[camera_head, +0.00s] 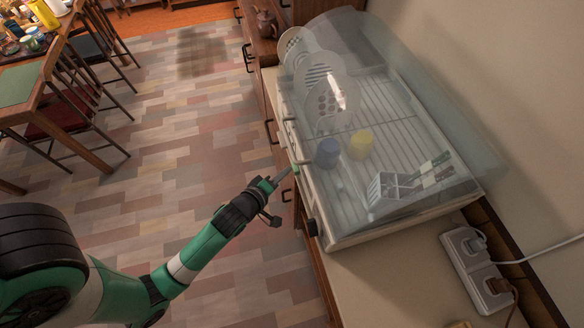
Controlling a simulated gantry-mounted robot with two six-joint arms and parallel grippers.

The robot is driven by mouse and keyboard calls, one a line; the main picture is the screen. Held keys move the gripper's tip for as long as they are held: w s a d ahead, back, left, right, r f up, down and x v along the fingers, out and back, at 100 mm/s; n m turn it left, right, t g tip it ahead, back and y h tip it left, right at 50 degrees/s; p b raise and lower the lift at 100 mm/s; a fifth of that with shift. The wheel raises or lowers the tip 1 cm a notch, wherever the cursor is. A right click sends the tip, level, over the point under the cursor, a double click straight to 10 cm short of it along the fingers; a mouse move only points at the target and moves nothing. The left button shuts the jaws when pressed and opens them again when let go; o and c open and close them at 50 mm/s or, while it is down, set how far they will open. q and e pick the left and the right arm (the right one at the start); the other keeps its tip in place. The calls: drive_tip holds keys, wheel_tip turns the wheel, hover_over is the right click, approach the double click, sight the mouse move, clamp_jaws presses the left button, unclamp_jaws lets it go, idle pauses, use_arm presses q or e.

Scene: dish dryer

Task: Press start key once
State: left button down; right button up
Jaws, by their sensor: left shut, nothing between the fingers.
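The dish dryer (405,215) stands on the counter with its clear cover over the rack. A small green spot, possibly the start key (296,168), shows on the front side. My left gripper (284,174) is shut and empty, its tips pointing at the front side close to the green spot. I cannot tell whether the tips touch it. My right gripper is not in view.
A power strip (477,268) lies on the counter. A brown teapot (265,24) stands beyond. Floor left of the counter is open.

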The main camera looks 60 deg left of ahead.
use_arm(q)
drive_tip(key=shift+w+d, duration=0.15)
drive_tip(key=shift+w, duration=0.45)
idle(0.5)
drive_tip(key=shift+s, duration=0.15)
drive_tip(key=shift+s+a+p, duration=0.15)
drive_tip(key=shift+s+p, duration=0.05)
drive_tip(key=shift+s, duration=0.35)
drive_tip(key=shift+s+a+p, duration=0.15)
drive_tip(key=shift+s, duration=0.35)
drive_tip(key=shift+s, duration=0.1)
drive_tip(key=shift+s+a+p, duration=0.2)
drive_tip(key=shift+s+p, duration=0.2)
drive_tip(key=shift+s, duration=0.4)
drive_tip(key=shift+s+a+p, duration=0.15)
drive_tip(key=shift+s+p, duration=0.2)
drive_tip(key=shift+s, duration=0.4)
drive_tip(key=shift+s+a+p, duration=0.2)
drive_tip(key=shift+s+p, duration=0.2)
drive_tip(key=shift+s, duration=0.4)
